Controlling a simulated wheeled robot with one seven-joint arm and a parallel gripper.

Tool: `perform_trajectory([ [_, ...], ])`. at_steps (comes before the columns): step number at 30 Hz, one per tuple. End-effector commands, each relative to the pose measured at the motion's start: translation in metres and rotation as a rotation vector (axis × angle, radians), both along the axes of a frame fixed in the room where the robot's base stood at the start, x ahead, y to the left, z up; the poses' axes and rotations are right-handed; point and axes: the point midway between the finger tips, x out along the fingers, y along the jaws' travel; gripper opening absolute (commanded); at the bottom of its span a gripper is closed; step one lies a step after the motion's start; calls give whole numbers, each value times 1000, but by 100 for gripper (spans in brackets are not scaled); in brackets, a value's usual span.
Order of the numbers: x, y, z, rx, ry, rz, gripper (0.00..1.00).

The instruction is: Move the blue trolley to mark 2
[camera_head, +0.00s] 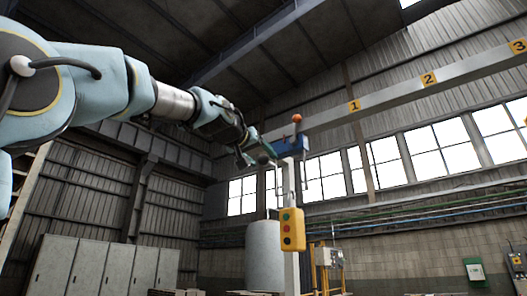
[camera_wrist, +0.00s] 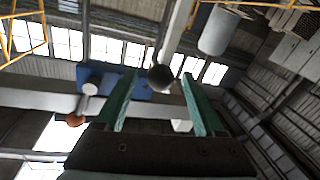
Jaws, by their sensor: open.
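The blue trolley (camera_head: 291,147) sits on the overhead beam (camera_head: 390,97), left of the yellow mark 1 (camera_head: 354,106). Mark 2 (camera_head: 428,79) is farther right along the beam. An orange ball (camera_head: 297,118) tops the trolley. In the wrist view the blue trolley (camera_wrist: 130,88) lies beyond my fingers, partly hidden by the left one. A dark round knob (camera_wrist: 160,78) appears between my open fingertips; I cannot tell whether they touch it. My gripper (camera_head: 258,152) is close to the trolley's left side.
Mark 3 (camera_head: 518,46) is at the beam's right. A yellow pendant with several buttons (camera_head: 292,230) hangs in front of a pale post, below the trolley. A pale tank (camera_head: 264,256) and grey cabinets (camera_head: 88,267) stand below. The beam looks clear to the right.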

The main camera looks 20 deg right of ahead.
Motion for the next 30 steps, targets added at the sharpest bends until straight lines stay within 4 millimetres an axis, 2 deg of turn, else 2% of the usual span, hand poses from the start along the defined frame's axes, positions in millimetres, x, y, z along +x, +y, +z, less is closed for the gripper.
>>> perform_trajectory([
  [4, 8, -11, 2, 1, 1, 0, 71],
  [16, 12, -14, -1, 0, 0, 2, 71],
  [30, 12, -13, -1, 0, 0, 2, 18],
])
